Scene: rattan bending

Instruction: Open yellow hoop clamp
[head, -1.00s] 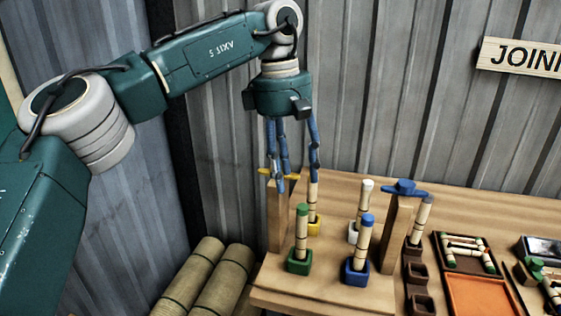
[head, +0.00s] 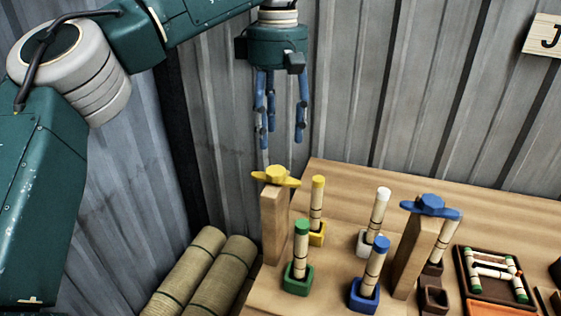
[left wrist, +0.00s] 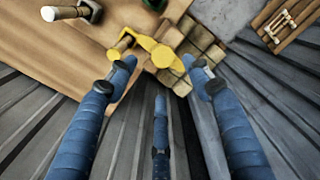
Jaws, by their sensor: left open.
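The yellow hoop clamp (head: 276,175) sits on top of a wooden post at the left of the workbench, with a yellow knob and flat arms. In the left wrist view the yellow clamp (left wrist: 160,52) lies just beyond the fingertips, near a pale-topped stick. My left gripper (head: 283,140) has blue fingers, hangs pointing down above and slightly behind the clamp, and is open and empty. It does not touch the clamp. In the left wrist view its fingers (left wrist: 162,75) are spread wide. My right gripper is not in view.
A blue clamp (head: 430,205) tops a second post at the right. Capped sticks stand in green (head: 298,279), blue (head: 364,293), yellow (head: 317,234) and white (head: 367,243) holders between the posts. Rattan rolls (head: 208,275) lie left of the bench. A corrugated wall (head: 375,90) stands behind.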

